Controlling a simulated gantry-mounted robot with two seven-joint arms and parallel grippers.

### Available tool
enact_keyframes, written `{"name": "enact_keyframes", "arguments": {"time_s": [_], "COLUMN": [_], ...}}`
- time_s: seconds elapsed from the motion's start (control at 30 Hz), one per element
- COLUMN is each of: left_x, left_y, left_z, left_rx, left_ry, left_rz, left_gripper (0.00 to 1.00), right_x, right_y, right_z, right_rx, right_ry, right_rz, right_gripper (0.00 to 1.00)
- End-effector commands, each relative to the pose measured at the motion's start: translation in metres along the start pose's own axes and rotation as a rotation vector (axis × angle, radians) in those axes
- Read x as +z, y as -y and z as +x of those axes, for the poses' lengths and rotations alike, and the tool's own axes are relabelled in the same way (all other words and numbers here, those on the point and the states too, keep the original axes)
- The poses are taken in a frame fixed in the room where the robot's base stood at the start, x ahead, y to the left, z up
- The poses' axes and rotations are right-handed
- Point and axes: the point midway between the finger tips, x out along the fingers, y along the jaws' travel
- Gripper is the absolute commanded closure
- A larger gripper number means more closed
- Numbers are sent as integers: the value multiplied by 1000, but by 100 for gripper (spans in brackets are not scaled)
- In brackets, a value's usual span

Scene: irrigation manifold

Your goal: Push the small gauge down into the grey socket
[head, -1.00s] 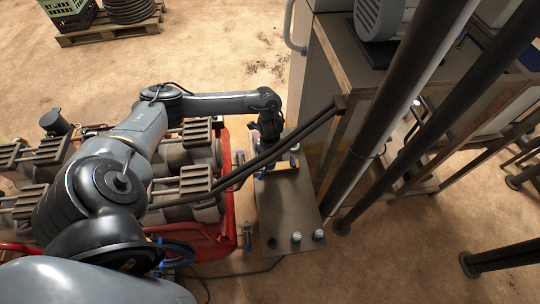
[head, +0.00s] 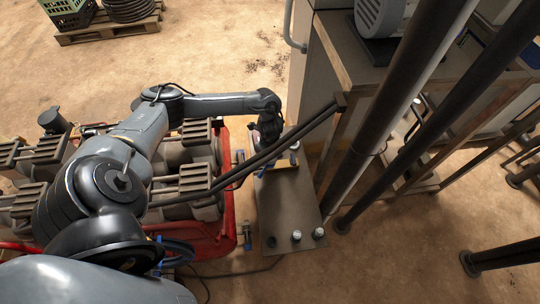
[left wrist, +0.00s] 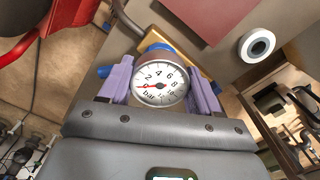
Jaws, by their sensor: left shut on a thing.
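The small gauge (left wrist: 159,86) has a round white dial marked bar and a red needle. In the left wrist view it sits between the two lilac fingers of my left gripper (left wrist: 160,88), which is shut on it. In the head view my left gripper (head: 268,138) is over the far part of the grey plate (head: 287,205), partly behind a dark bar. A blue part (left wrist: 154,48) shows just behind the gauge. The grey socket cannot be made out, and whether the gauge touches it cannot be told. My right gripper is not in view.
A dark double bar (head: 285,148) crosses in front of my left gripper. Two white-topped fittings, one of them (head: 318,233), stand on the plate's near end. A red cart (head: 222,232) with grey blocks is on the left. Dark posts (head: 395,105) rise on the right.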

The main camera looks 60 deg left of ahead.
Motion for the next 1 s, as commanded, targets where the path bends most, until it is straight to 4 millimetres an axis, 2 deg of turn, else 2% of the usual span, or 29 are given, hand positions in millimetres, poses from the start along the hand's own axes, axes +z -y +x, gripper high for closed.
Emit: {"name": "enact_keyframes", "arguments": {"time_s": [0.2, 0.23, 0.4, 0.6, 0.7, 1.0], "left_x": [0, 0, 0, 0, 0, 0], "left_y": [0, 0, 0, 0, 0, 0], "left_z": [0, 0, 0, 0, 0, 0], "left_rx": [0, 0, 0, 0, 0, 0], "left_ry": [0, 0, 0, 0, 0, 0], "left_rz": [0, 0, 0, 0, 0, 0], "left_gripper": [68, 36, 10, 8, 0, 0], "right_x": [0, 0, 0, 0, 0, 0], "right_y": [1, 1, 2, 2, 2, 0], "right_z": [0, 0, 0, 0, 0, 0], "right_rx": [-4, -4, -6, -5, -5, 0], "right_ry": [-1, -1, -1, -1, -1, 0], "right_rz": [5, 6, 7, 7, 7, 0], "right_gripper": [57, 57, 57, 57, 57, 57]}}
